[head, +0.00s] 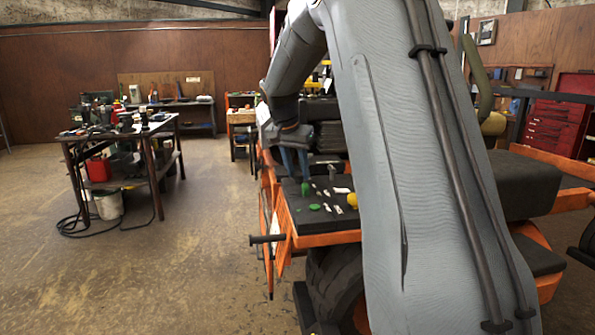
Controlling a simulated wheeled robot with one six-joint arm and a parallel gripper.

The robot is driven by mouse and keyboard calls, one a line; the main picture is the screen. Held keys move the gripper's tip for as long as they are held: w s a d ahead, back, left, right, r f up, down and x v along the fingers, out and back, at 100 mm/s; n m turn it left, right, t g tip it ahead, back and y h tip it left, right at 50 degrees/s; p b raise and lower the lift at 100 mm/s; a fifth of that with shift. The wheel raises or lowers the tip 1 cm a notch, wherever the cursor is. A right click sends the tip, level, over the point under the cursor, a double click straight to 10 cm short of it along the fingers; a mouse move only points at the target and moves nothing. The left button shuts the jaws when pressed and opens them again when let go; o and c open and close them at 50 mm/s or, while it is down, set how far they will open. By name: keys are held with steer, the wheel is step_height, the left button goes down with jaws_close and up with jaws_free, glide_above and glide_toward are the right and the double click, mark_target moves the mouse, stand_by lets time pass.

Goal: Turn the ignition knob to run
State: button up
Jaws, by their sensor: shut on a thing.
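My gripper (295,163) points down over the black control panel (330,223) on the orange mower, at the panel's back left. Its blue fingers are closed on a small upright green knob (305,188), whose lower part shows beneath the fingertips. I cannot read a label or tell which position the knob points to. A flat green button (314,207) and a yellow knob (352,199) are farther forward on the panel, apart from the fingers. My arm hides the panel's right side.
Small white labels and dark levers stand close around the fingers. A black seat (518,182) is right of my arm. A workbench (118,134) with tools is at the left, with open floor between it and the mower. A red tool chest (550,128) stands back right.

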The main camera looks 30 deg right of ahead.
steer(key=o, duration=1.1)
steer(key=shift+c, duration=0.2)
steer(key=shift+a, duration=0.1)
steer(key=b+v, duration=0.2)
steer(key=v, duration=0.6)
